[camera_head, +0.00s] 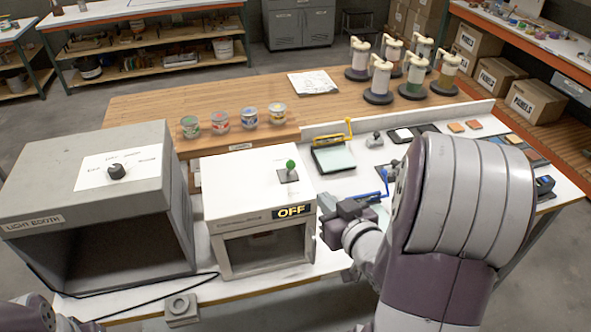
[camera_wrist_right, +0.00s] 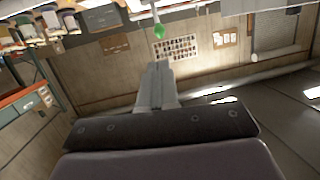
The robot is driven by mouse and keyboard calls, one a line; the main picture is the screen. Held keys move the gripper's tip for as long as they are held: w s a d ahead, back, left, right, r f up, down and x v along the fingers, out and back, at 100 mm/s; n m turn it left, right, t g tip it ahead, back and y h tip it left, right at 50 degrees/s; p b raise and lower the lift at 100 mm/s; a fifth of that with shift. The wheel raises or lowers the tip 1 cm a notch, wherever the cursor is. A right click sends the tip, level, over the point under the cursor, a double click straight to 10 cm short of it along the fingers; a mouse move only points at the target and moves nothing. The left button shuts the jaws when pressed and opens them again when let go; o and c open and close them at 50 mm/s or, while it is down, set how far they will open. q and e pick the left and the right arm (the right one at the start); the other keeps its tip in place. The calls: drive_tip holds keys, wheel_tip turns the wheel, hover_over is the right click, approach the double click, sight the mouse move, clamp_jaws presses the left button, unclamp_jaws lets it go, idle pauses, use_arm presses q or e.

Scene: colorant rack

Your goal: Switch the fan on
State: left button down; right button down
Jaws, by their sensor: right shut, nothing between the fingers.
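A white box (camera_head: 253,206) with an open front stands on the bench and bears a lit sign reading OFF (camera_head: 291,211). On its top, a lever with a green ball knob (camera_head: 290,164) stands up from a small grey plate (camera_head: 287,176). The green knob also shows in the right wrist view (camera_wrist_right: 158,31), just beyond my fingertips and apart from them. My right gripper (camera_head: 328,205) is shut and empty, beside the box's right front edge; its closed fingers show in the right wrist view (camera_wrist_right: 158,66). My left gripper is out of view.
A grey light booth (camera_head: 92,187) with a black knob stands left of the box. Several paint cans (camera_head: 220,121) line a wooden shelf behind. Several colorant dispensers (camera_head: 415,76) stand at the back right.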

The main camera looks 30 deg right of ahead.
drive_tip(key=b, duration=0.7)
approach(293, 167)
drive_tip(key=p+x, duration=0.1)
drive_tip(key=x, duration=0.4)
drive_tip(key=shift+w, duration=0.35)
drive_tip(key=shift+w+f+p, duration=0.25)
drive_tip(key=shift+w+p, duration=0.1)
drive_tip(key=shift+w, duration=0.2)
